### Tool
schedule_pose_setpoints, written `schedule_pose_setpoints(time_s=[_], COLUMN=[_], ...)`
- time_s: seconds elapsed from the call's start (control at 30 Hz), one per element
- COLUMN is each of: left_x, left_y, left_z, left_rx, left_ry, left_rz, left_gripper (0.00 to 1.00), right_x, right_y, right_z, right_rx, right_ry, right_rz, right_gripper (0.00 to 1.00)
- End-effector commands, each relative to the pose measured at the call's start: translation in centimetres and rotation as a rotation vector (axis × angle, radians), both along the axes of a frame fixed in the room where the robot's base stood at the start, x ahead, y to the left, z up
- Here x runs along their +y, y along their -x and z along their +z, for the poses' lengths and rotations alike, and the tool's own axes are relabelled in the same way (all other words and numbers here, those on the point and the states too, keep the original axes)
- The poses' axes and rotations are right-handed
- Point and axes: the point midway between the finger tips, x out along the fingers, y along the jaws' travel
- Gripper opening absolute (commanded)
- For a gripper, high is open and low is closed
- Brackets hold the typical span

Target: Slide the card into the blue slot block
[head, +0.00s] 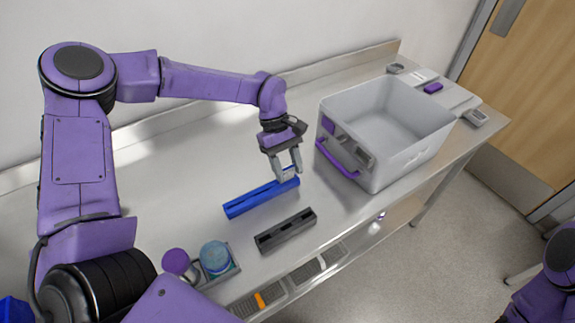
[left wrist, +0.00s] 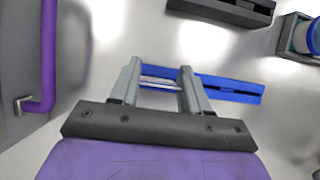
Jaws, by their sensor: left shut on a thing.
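The blue slot block (head: 255,201) lies on the metal bench, a long bar with a slot along its top. It also shows in the left wrist view (left wrist: 232,88), running behind the fingers and out to the right. My left gripper (head: 288,174) points down over the block's right end in the head view. It is shut on the card, a thin pale edge (left wrist: 160,84) between its fingertips in the left wrist view. I cannot tell whether the card's lower edge is in the slot. My right gripper is out of view.
A dark slotted block (head: 286,230) lies in front of the blue one. A grey bin (head: 410,150) with a purple handle (head: 338,160) stands to the right. Round containers (head: 215,257) stand near the front left edge. The bench behind the blue block is clear.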

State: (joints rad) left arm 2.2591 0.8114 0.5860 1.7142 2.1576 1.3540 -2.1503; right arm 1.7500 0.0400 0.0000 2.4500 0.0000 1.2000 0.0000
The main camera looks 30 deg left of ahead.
Motion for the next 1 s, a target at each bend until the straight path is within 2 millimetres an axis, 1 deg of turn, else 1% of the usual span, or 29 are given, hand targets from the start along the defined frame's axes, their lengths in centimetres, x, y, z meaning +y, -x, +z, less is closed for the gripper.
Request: schedule_pose_setpoints(time_s=[0.37, 1.0], left_x=[0.00, 0.04], left_y=[-0.01, -0.02], left_z=[0.01, -0.91], left_rx=[0.000, -0.001], left_ry=[0.000, -0.001], left_rz=[0.000, 0.000], left_gripper=[0.07, 0.07], right_x=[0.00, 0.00], right_y=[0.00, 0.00], right_z=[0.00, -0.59], right_rx=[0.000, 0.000], right_ry=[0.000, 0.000], right_rz=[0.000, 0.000], right_gripper=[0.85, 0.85])
